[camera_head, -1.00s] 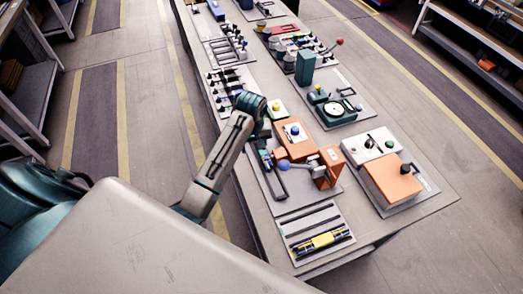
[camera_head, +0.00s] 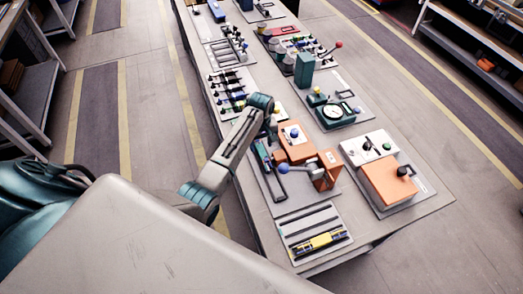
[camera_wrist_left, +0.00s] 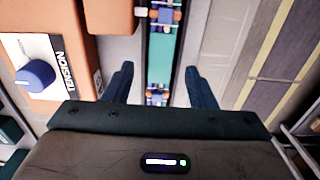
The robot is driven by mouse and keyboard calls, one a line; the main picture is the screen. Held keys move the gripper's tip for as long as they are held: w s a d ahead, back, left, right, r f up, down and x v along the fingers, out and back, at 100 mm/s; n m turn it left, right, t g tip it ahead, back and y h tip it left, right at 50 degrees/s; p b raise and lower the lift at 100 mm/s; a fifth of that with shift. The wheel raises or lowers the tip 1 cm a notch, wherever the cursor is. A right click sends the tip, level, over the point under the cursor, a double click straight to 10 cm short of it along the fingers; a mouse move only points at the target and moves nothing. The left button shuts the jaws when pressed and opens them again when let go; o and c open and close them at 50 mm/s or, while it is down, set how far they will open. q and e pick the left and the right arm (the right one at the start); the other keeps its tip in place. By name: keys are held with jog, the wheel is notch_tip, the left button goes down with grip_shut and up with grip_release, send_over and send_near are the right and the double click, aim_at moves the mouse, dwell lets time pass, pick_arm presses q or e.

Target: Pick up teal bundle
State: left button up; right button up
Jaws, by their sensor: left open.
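The teal bundle (camera_wrist_left: 160,60) shows in the left wrist view as a long teal strip with blue and orange bands, lying in a dark-edged channel. In the head view it is a small teal strip (camera_head: 264,157) on the left side of the orange machine (camera_head: 294,140). My left gripper (camera_wrist_left: 160,90) is open, with one finger on each side of the strip in the wrist view. I cannot tell how high the fingers are above it. In the head view the left gripper (camera_head: 270,132) is at the far end of the strip, partly hidden by its wrist. My right gripper is not in view.
The orange machine with a blue knob (camera_wrist_left: 36,74) stands close beside the left finger. A yellow bundle (camera_head: 321,241) lies in a slotted tray at the table's near end. Teal machinery (camera_head: 333,111) and an orange box (camera_head: 390,180) stand to the right.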

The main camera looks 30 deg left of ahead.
aim_at(261, 153)
pick_arm(q)
jog(key=shift+f+p, duration=0.3)
jog(key=shift+f, duration=1.2)
jog(key=c, duration=1)
